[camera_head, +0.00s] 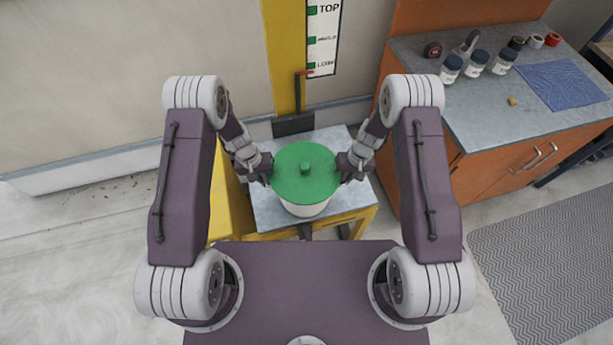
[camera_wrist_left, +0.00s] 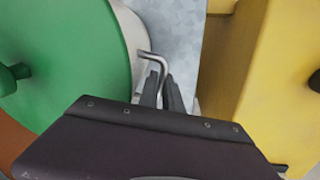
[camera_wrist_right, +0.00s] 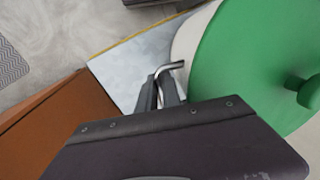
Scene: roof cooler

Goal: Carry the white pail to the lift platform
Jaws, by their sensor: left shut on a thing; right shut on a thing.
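The white pail (camera_head: 306,209) has a green lid (camera_head: 304,172) with a round knob and is upright over the grey top of the lift platform (camera_head: 268,212). I cannot tell whether its base touches the platform. My left gripper (camera_head: 265,172) is shut on the pail's left metal handle, which shows in the left wrist view (camera_wrist_left: 155,60). My right gripper (camera_head: 347,170) is shut on the right metal handle, which shows in the right wrist view (camera_wrist_right: 168,68). The lid hides most of the pail's body in the head view.
A yellow post (camera_head: 283,60) and a level sign (camera_head: 323,40) marked TOP, MIDDLE and LOW stand behind the platform. An orange cabinet (camera_head: 520,165) with jars, tape rolls and a blue cloth (camera_head: 563,85) is at right. A grey patterned mat (camera_head: 550,260) lies on the floor.

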